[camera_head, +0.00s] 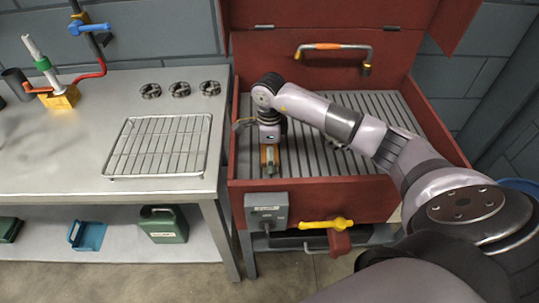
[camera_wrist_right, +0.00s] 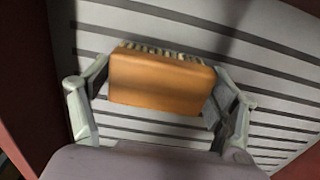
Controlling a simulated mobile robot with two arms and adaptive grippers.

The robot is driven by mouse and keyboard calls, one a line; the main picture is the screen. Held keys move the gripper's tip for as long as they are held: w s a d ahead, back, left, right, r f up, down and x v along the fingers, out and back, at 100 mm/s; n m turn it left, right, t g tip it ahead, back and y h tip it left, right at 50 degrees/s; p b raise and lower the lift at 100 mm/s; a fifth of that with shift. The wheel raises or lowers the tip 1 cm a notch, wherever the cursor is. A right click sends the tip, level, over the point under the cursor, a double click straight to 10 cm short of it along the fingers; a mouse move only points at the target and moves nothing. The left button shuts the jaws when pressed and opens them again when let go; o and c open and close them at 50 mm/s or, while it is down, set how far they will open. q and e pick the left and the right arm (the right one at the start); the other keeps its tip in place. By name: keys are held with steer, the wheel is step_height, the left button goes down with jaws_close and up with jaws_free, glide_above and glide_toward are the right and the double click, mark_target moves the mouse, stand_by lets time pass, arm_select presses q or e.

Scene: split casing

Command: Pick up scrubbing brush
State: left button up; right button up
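The scrubbing brush (camera_wrist_right: 160,83) has an orange-brown block, with pale bristles along its far side in the right wrist view. It is in the red basin on the slatted grey floor, and its orange block (camera_head: 269,155) shows partly in the head view. My right gripper (camera_wrist_right: 160,88) is open, with one finger on each side of the brush. The fingertips are very close to the block's ends; I cannot tell whether they touch. In the head view my right gripper (camera_head: 270,158) reaches down near the basin's front left. My left gripper is not in view.
The red basin (camera_head: 330,190) has raised walls and an open lid (camera_head: 325,60) behind. A grey box (camera_head: 266,209) and a yellow-handled valve (camera_head: 327,224) are on its front. A steel table (camera_head: 80,140) with a wire rack (camera_head: 160,145) stands at left.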

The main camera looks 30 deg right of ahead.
steer(key=c, duration=0.8)
step_height(320, 180, up, 20)
steer(key=shift+b, duration=0.45)
